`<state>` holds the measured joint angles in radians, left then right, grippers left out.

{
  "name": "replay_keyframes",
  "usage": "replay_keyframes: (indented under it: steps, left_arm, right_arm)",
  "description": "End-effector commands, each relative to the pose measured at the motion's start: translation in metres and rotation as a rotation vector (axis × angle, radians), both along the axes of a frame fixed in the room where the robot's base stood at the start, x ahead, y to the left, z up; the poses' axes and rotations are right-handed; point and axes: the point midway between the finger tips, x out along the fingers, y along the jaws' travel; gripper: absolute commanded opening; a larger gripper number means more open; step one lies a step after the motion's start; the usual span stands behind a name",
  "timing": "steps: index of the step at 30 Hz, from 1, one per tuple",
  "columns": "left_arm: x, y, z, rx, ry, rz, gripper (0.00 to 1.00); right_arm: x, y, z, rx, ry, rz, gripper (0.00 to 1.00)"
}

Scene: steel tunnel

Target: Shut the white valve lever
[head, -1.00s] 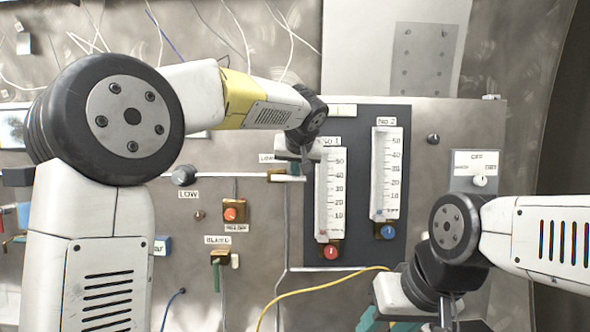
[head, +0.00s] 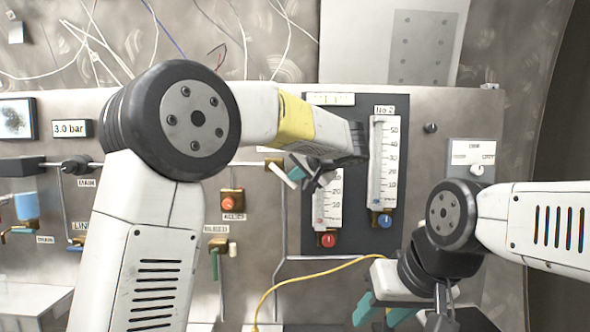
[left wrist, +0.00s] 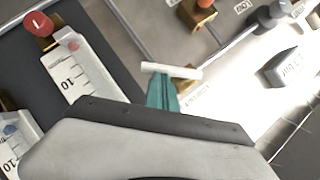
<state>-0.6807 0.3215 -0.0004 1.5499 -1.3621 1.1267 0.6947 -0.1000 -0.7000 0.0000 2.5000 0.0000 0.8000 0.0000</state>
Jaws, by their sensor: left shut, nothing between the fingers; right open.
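The white valve lever (head: 281,174) is on a brass fitting at the end of the pipe, left of the No 1 gauge. It slants down to the right in the head view. My left gripper (head: 301,169) is shut and empty, its teal tips right beside the lever. In the left wrist view the lever (left wrist: 172,71) lies across the ends of the shut teal fingers (left wrist: 162,92); I cannot tell whether they touch. My right gripper (head: 383,312) is open and empty, low in front of the panel, away from the lever.
The No 1 gauge (head: 327,208) is partly behind my left wrist, with the No 2 gauge (head: 382,160) to its right. A red knob (head: 230,204) and a green-handled bleed valve (head: 214,263) are lower left. A yellow cable (head: 300,277) hangs below.

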Motion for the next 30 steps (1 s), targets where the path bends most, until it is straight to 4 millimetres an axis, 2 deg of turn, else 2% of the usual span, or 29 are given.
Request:
replay_keyframes:
  steps: [12, 21, 30]
  left_arm:
    - [0.000, 0.011, -0.024, 0.398, 0.003, 0.000, 0.00]
    - [0.000, 0.022, -0.034, 0.628, 0.002, 0.001, 0.00]
    - [0.000, 0.029, -0.038, 0.661, 0.002, 0.001, 0.00]
  right_arm:
    - [0.000, 0.000, 0.000, 0.000, 0.000, 0.000, 0.45]
    - [0.000, 0.000, 0.000, 0.000, 0.000, 0.000, 0.45]
    - [0.000, 0.000, 0.000, 0.000, 0.000, 0.000, 0.45]
